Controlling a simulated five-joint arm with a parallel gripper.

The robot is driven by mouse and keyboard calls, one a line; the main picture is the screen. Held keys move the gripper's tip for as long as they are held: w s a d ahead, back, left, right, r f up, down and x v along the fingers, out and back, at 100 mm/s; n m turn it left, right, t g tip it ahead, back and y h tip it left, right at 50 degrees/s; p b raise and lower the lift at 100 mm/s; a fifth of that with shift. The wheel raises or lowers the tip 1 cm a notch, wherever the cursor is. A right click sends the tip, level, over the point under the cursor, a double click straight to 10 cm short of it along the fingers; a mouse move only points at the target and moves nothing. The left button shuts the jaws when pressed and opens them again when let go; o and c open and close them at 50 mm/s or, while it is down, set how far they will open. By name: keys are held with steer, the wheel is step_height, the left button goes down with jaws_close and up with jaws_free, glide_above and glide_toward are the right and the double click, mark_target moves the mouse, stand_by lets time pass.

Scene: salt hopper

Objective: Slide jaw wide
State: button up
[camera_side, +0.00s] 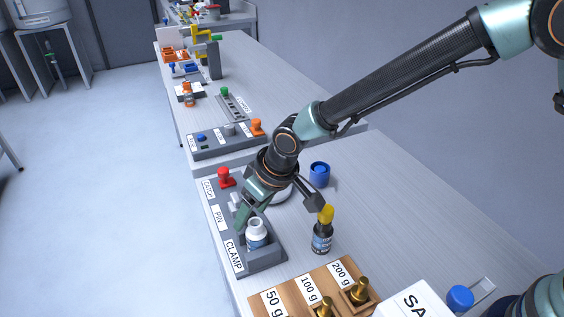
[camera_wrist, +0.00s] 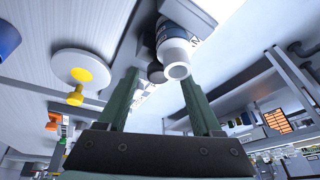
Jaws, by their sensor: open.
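A grey fixture (camera_side: 262,262) with labels CATCH, PIN and CLAMP stands at the left edge of the bench. A white-capped bottle (camera_side: 256,236) stands upright in its clamp end; the bottle (camera_wrist: 176,52) also shows in the wrist view, just beyond the fingers. A red knob (camera_side: 225,178) is at the catch end and a small pale part (camera_side: 235,202) sits near the pin label. My gripper (camera_side: 246,208) points down over the fixture beside the bottle. In the wrist view its green fingers (camera_wrist: 160,82) are apart with nothing held. The clamp jaw itself is largely hidden by the fingers and bottle.
A dark bottle with a yellow top (camera_side: 322,232) stands right of the fixture, and a blue cup (camera_side: 320,174) behind it. A wooden weight block (camera_side: 283,287) lies in front. A button panel (camera_side: 230,140) stands behind. The bench right of the dark bottle is clear.

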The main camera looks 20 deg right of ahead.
steer(key=shift+f, duration=0.15)
steer(key=c, duration=1.1)
steer(key=shift+a, duration=0.1)
jaws_close()
steer(key=shift+a, duration=0.15)
